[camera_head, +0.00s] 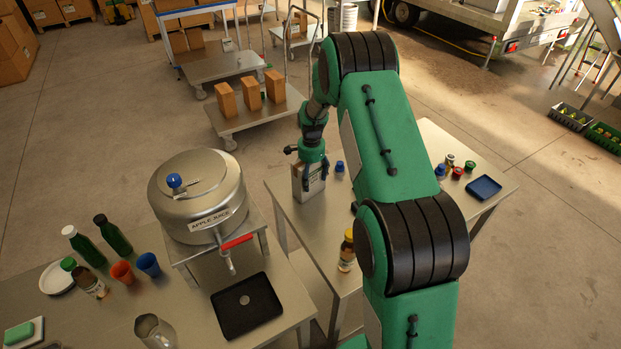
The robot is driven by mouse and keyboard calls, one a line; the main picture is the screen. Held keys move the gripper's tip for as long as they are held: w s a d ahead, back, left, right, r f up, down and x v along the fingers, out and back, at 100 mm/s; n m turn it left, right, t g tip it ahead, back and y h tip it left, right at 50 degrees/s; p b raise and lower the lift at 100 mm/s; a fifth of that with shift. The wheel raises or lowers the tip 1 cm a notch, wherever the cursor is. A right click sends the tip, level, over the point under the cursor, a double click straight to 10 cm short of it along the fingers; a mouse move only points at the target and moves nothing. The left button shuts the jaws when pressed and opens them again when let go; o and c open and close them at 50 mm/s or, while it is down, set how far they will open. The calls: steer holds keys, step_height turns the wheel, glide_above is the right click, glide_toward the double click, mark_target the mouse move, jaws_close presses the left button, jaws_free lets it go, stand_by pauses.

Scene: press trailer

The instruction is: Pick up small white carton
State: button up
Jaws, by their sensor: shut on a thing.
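The small white carton (301,189) stands upright at the left edge of the metal table behind the steel pot. My gripper (313,177) points down over it, shut on its upper part, with a dark finger on the right side. The carton's top is partly hidden by the gripper. I cannot tell whether its base touches the table.
A blue cup (340,166) stands just right of the gripper. An amber bottle (347,251) is nearer on the same table. Small jars (457,173) and a blue tray (484,188) lie right of my arm. The steel pot (198,194) rises at the left.

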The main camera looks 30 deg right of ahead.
mark_target(311, 170)
steer(key=shift+r, duration=0.2)
steer(key=shift+w+r, duration=0.1)
steer(key=shift+r, duration=0.7)
step_height(311, 170, up, 2)
steer(key=s+a, duration=0.2)
steer(key=s, duration=0.5)
steer(key=s+a+r, duration=0.1)
steer(key=s+a, duration=0.1)
steer(key=s, duration=0.6)
steer(key=shift+s+a, duration=0.15)
steer(key=shift+a, duration=0.25)
